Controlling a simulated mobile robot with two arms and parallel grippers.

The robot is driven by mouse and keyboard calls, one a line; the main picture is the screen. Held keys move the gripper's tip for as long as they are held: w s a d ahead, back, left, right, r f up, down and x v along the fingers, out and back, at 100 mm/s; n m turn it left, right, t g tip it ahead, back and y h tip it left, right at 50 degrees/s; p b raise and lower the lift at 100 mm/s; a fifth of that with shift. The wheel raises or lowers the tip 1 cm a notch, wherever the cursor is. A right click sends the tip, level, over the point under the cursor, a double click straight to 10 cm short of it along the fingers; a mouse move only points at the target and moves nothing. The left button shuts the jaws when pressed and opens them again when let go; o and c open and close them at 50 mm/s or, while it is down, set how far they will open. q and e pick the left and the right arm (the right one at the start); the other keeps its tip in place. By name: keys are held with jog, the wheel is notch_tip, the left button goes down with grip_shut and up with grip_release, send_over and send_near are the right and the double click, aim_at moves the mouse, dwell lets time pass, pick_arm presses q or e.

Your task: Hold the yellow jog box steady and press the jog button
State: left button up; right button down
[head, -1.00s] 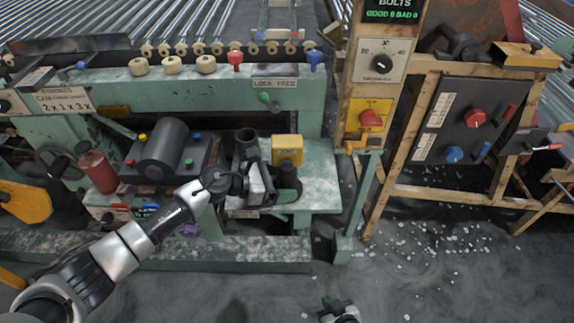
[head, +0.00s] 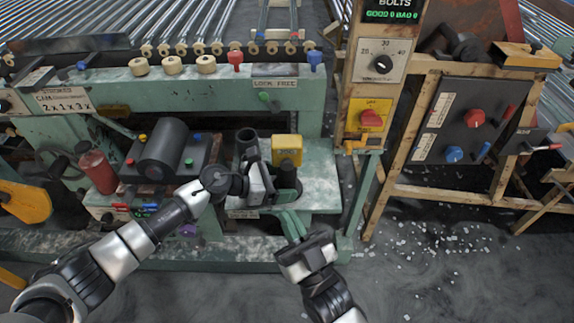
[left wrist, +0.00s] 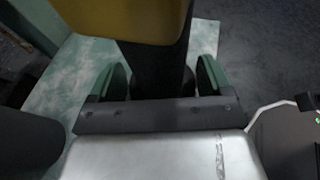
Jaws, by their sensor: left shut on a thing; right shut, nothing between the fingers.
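The yellow jog box (head: 287,148) stands upright at the right end of the green bench, above a dark stem. It also fills the top of the left wrist view (left wrist: 120,15). My left gripper (left wrist: 165,78) is shut on the dark stem (left wrist: 155,65) just below the yellow part, one green finger on each side. In the head view my left gripper (head: 278,184) reaches it from the left. My right gripper (head: 291,224) is shut and empty, its green fingers pointing up at the bench's front edge, below the box and apart from it. I cannot make out the jog button.
A dark open cup (head: 246,141) stands just left of the box. A dark roller unit (head: 165,152) and a red bottle (head: 98,171) are farther left. A wooden post with a red knob on a yellow plate (head: 371,117) stands to the right. The floor at right holds scattered pale bits.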

aim_at(287, 164)
jog(key=shift+r, duration=0.15)
jog(key=w, duration=0.8)
jog(key=shift+w, duration=0.4)
dwell(2.0)
jog(key=shift+w, duration=0.4)
